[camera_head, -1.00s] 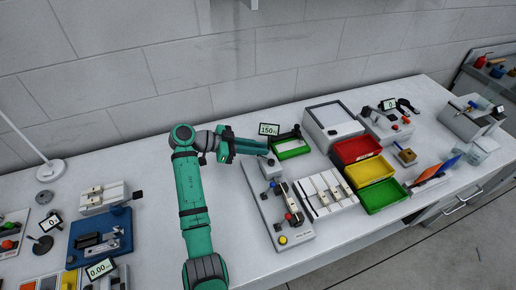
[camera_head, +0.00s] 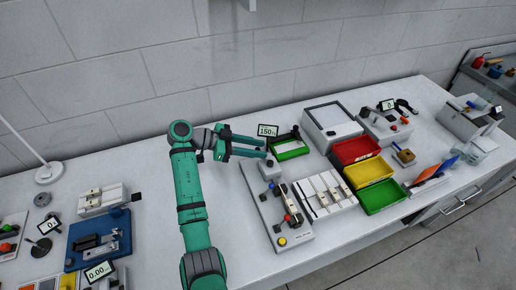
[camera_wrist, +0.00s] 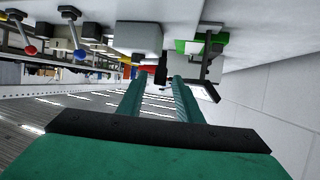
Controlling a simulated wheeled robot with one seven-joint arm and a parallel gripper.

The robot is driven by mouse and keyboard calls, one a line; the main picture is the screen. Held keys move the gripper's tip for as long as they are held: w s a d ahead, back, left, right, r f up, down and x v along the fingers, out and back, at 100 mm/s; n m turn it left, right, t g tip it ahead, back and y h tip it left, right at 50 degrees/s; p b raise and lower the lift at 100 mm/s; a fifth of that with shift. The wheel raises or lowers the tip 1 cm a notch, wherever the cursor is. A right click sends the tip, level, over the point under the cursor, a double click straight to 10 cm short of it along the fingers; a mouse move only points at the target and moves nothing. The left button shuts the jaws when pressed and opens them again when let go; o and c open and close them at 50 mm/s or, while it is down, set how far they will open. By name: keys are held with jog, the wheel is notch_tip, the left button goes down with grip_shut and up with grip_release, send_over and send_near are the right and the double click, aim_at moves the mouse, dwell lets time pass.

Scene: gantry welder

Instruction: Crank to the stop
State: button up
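The gantry welder's grey base plate (camera_head: 262,207) lies on the bench and carries a grey block (camera_head: 270,169) at its back end. It also has levers with red and blue knobs and a yellow button (camera_head: 282,241). My gripper (camera_head: 266,149) is at the back of the block, its two fingers apart. In the wrist view, the grey block (camera_wrist: 140,38) is ahead, and a small black upright part (camera_wrist: 162,69), perhaps the crank's handle, shows between or just beyond my fingertips (camera_wrist: 160,78). I cannot tell whether they touch it. A display (camera_head: 268,130) reads about 150.
A white block with slots (camera_head: 327,194) and red, yellow and green bins (camera_head: 380,197) are further right. A blue fixture (camera_head: 100,240) is at the left.

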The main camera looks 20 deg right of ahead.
jog(key=v, duration=1)
jog(key=shift+a+r, duration=0.1)
jog(key=shift+s, duration=0.1)
